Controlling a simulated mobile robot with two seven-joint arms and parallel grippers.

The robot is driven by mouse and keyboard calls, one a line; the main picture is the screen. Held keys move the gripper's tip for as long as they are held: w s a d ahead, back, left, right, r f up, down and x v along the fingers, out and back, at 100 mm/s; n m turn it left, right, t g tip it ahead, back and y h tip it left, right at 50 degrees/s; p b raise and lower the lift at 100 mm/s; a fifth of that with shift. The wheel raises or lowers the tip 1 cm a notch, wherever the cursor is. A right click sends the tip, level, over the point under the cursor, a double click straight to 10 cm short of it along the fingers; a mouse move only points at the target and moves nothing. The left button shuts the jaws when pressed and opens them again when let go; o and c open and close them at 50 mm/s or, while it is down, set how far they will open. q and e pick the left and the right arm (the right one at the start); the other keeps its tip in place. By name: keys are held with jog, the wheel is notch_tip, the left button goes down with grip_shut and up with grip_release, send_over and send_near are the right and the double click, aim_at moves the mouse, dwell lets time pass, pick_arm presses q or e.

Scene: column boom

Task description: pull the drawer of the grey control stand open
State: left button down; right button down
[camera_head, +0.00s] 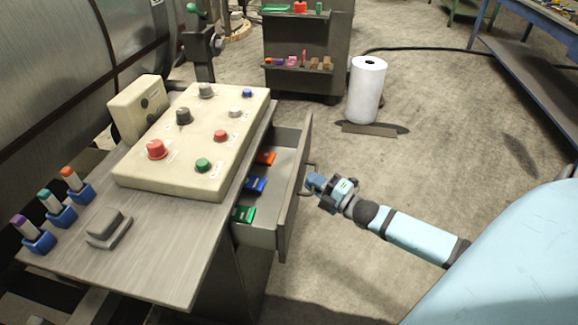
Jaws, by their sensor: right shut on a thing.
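The grey control stand (165,265) is at the left, with a beige button panel on its top. Its drawer (296,195) is pulled out to the right, so the inside shows. An orange item (265,158), a blue item (256,184) and a green item (243,214) lie in the drawer. My right gripper (312,183) is at the drawer's handle (308,180), on the outer face of the front panel, and is shut on it. The fingertips are small here and partly merge with the handle. My left gripper is not in view.
The panel (190,135) carries several knobs and buttons. Several markers in blue holders (60,213) and a grey block (104,228) are on the stand's top. A white roll (367,90) and a shelf cart (300,85) stand behind. The floor right of the drawer is clear around my arm.

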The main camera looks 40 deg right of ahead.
pick_arm(q)
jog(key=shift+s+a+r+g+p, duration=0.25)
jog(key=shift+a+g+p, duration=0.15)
jog(key=shift+p, duration=1.45)
pick_arm(e)
jog(key=s+d, duration=0.8)
jog(key=s, duration=0.1)
jog(key=shift+s, duration=0.15)
jog(key=c, duration=1.2)
grip_release()
pick_arm(q)
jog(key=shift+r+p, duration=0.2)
jog(key=shift+p, duration=0.15)
pick_arm(e)
jog(key=v, duration=1.3)
jog(key=shift+s, duration=0.4)
